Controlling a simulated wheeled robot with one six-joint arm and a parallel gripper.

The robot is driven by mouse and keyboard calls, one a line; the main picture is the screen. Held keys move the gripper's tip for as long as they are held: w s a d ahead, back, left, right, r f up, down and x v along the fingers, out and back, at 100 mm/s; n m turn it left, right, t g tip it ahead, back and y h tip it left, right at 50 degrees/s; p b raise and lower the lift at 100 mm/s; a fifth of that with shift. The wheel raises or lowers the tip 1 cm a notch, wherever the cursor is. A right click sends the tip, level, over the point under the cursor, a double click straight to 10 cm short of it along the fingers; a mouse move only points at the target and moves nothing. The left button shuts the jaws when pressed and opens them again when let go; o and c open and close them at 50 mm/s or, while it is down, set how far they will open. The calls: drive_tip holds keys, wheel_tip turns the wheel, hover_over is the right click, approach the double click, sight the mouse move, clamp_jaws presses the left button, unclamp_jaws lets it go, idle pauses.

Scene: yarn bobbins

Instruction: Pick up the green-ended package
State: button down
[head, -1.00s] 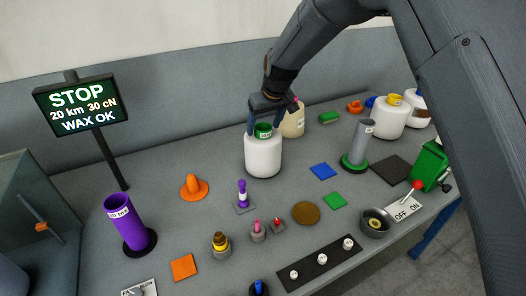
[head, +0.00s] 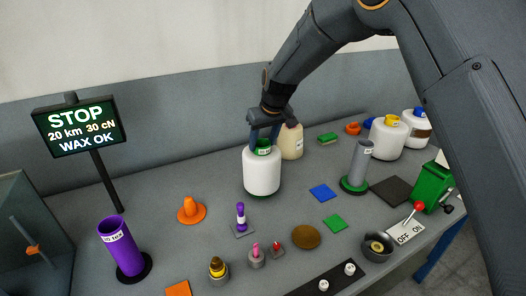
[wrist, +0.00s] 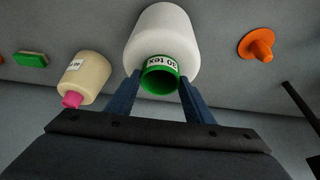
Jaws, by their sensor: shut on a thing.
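The green-ended package is a white bobbin (head: 262,174) standing upright, with a green tube end (head: 264,146) on top. A thin green edge shows at its base; I cannot tell whether there is a gap beneath it. My gripper (head: 264,138) comes from above and is shut on the package at its green end. In the wrist view the white bobbin (wrist: 165,38) is between and beyond my blue fingers (wrist: 160,82), which flank the green tube marked with a tex label.
A beige package with a pink end (head: 291,143) stands close behind at the right. An orange cone (head: 191,210), blue pad (head: 322,192) and purple tube (head: 124,248) are around it. A grey tube on a green base (head: 360,168) stands further right.

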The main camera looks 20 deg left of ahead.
wheel_tip(320, 180, up, 16)
drive_tip(key=b, duration=0.4)
drive_tip(key=shift+b, duration=0.4)
